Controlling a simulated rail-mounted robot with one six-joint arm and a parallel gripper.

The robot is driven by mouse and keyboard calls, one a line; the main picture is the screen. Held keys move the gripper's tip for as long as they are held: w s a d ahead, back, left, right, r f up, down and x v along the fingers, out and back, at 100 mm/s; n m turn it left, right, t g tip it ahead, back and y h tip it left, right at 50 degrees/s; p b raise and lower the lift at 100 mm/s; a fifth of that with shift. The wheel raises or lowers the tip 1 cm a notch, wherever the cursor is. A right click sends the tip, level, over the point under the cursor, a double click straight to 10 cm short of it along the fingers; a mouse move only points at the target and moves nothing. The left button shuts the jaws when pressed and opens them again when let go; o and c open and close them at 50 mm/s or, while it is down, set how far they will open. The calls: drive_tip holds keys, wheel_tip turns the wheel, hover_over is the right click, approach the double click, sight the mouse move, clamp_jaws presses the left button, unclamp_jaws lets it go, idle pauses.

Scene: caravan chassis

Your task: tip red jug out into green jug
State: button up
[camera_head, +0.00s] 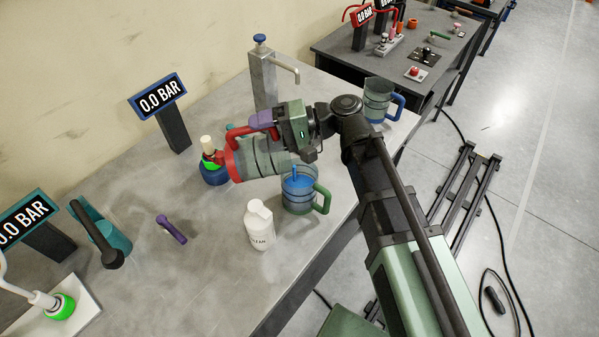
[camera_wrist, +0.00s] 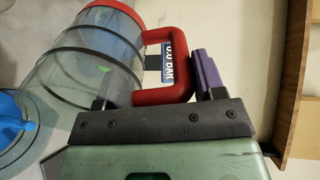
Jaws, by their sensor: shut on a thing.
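The red jug (camera_head: 262,157) is a clear ribbed jug with a red base and red handle. It lies tipped on its side in the air, base to the left, mouth to the right. My gripper (camera_head: 266,121) is shut on its handle, which shows close in the wrist view (camera_wrist: 182,82). The green jug (camera_head: 298,197), clear with a green handle, stands upright on the table below the red jug's mouth. It holds blue liquid, with a bright blue streak at its top. Whether liquid is left in the red jug is unclear.
A white bottle (camera_head: 259,226) stands close left of the green jug. A blue-handled jug (camera_head: 377,99) stands behind, near the table's right edge. A grey tap post (camera_head: 262,80) and a blue-and-green fitting (camera_head: 213,172) stand nearby. A purple tool (camera_head: 171,229) lies on the left.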

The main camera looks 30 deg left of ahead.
drive_tip(key=shift+w+d+r+g+y+b, duration=0.15)
drive_tip(key=shift+w+d+g+y+b, duration=0.15)
drive_tip(key=shift+w+d+y+b, duration=0.25)
drive_tip(key=shift+d+r, duration=0.1)
